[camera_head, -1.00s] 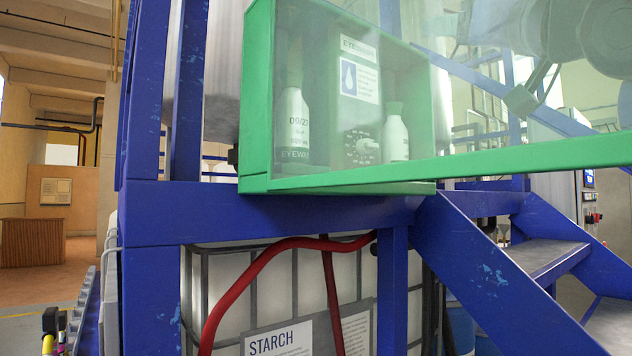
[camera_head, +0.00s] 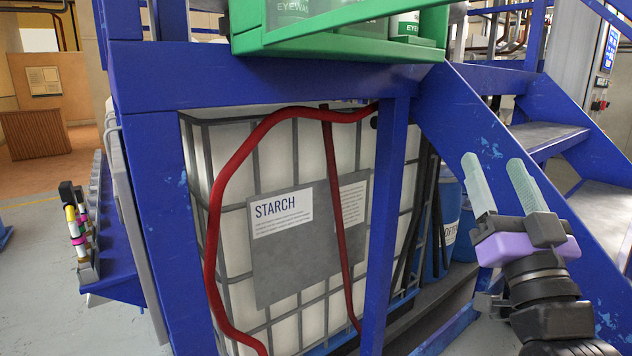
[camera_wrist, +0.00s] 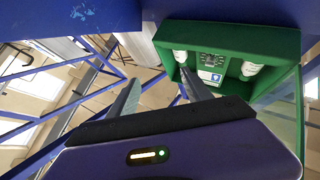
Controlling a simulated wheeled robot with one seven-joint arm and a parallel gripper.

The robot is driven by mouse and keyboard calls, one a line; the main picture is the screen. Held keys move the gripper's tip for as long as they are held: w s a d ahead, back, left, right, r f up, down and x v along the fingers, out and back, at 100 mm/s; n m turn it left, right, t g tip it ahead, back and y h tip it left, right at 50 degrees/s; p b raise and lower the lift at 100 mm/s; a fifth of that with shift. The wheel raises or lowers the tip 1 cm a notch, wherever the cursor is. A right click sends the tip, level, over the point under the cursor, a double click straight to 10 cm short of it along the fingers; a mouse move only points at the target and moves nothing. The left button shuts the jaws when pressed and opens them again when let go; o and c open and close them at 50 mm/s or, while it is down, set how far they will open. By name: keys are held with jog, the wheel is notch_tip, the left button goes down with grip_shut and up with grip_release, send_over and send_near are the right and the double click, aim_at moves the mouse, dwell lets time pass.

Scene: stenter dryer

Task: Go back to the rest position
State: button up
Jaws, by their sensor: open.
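My gripper (camera_head: 500,186) is at the right of the head view, in front of the blue stairs. Its two pale fingers point up, stand apart and hold nothing. In the wrist view my gripper (camera_wrist: 158,92) shows its dark fingers spread. The green eyewash cabinet (camera_head: 340,38) is cut off by the top edge of the head view. In the wrist view the green cabinet (camera_wrist: 232,32) shows two white bottles, one on each side, and a label between them. Its clear cover stands open beside it.
A blue frame (camera_head: 260,85) carries the cabinet. Below it stands a caged white starch tank (camera_head: 290,165) with red hoses (camera_head: 222,200). Blue stairs (camera_head: 470,125) with grey treads rise at the right. A blue drum (camera_head: 448,215) stands behind them. Grey floor (camera_head: 45,280) is open at the lower left.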

jog(key=s+a+f+g+h, duration=0.1)
jog(key=s+f, duration=0.6)
jog(key=f, duration=0.3)
jog(key=s+a+f+g+h, duration=0.1)
jog(key=s+f+g, duration=0.1)
jog(key=s+f, duration=0.7)
jog(key=s+a+f+n+g+y, duration=0.1)
jog(key=s+f+g, duration=0.2)
jog(key=s+f, duration=0.6)
jog(key=s+a+f+g+y+p, duration=0.1)
jog(key=s+f+g, duration=0.3)
jog(key=s+f, duration=0.5)
jog(key=s+a, duration=0.1)
jog(key=s, duration=0.7)
jog(key=shift+n, duration=0.4)
jog(key=shift+w, duration=0.1)
jog(key=shift+c, duration=0.5)
